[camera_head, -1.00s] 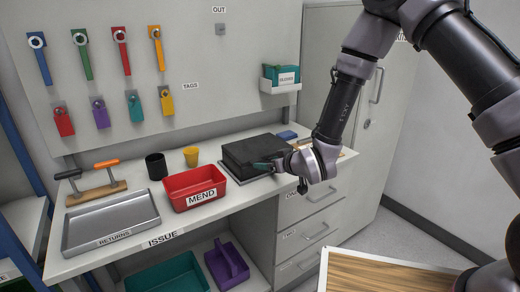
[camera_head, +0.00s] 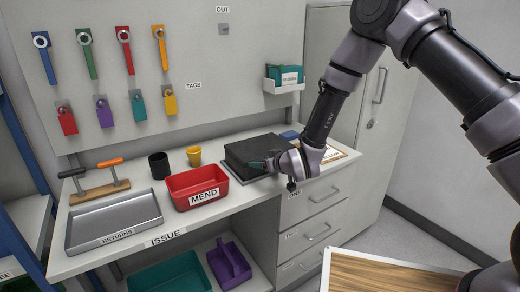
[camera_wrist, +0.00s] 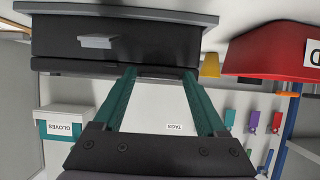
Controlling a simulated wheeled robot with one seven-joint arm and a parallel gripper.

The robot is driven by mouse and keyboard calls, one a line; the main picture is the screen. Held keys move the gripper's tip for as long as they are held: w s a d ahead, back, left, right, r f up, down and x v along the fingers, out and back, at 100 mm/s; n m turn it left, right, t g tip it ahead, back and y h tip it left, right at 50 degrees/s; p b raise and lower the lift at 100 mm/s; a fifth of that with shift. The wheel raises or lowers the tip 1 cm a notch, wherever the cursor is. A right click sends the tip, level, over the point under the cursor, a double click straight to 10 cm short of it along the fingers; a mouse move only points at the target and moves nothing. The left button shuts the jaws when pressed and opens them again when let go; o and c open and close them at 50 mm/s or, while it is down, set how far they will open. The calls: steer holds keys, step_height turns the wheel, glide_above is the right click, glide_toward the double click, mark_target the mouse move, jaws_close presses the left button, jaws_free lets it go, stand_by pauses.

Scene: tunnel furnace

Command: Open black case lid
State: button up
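The black case (camera_head: 258,149) sits on a grey mat or tray (camera_head: 237,174) on the counter, right of the red bin. Its lid looks closed. The case also fills the top of the wrist view (camera_wrist: 180,45), which is upside down, with a grey latch (camera_wrist: 98,42) on its front face. My gripper (camera_head: 256,165) is at the front of the case. In the wrist view my gripper (camera_wrist: 160,72) has its two teal fingers apart with nothing between them. The fingertips are at the lid's edge; I cannot tell whether they touch it.
The red MEND bin (camera_head: 197,187) stands close to the left of the case. A black cup (camera_head: 159,166) and a yellow cup (camera_head: 193,156) are behind it. The RETURNS tray (camera_head: 113,222) is at far left. A wall holder with gloves (camera_head: 285,78) hangs above the case.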

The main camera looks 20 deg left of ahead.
steer(key=c, duration=0.5)
steer(key=shift+w+a+r+g+h, duration=0.25)
steer(key=shift+r+h, duration=0.1)
steer(key=shift+r, duration=0.8)
steer(key=shift+w+a+r+g+h, duration=0.2)
steer(key=shift+a+r+h, duration=0.1)
steer(key=shift+r, duration=0.8)
steer(key=shift+w+a+r+g+h, duration=0.25)
steer(key=shift+r+h, duration=0.1)
steer(key=shift+r, duration=0.8)
steer(key=w+a+r+g+h, duration=0.4)
steer(key=w+a+r+h, duration=0.1)
steer(key=w+a+r, duration=0.5)
steer(key=shift+a+r+g, duration=0.4)
steer(key=shift+a+r, duration=0.1)
steer(key=shift+a, duration=0.45)
steer(key=shift+w+r, duration=0.1)
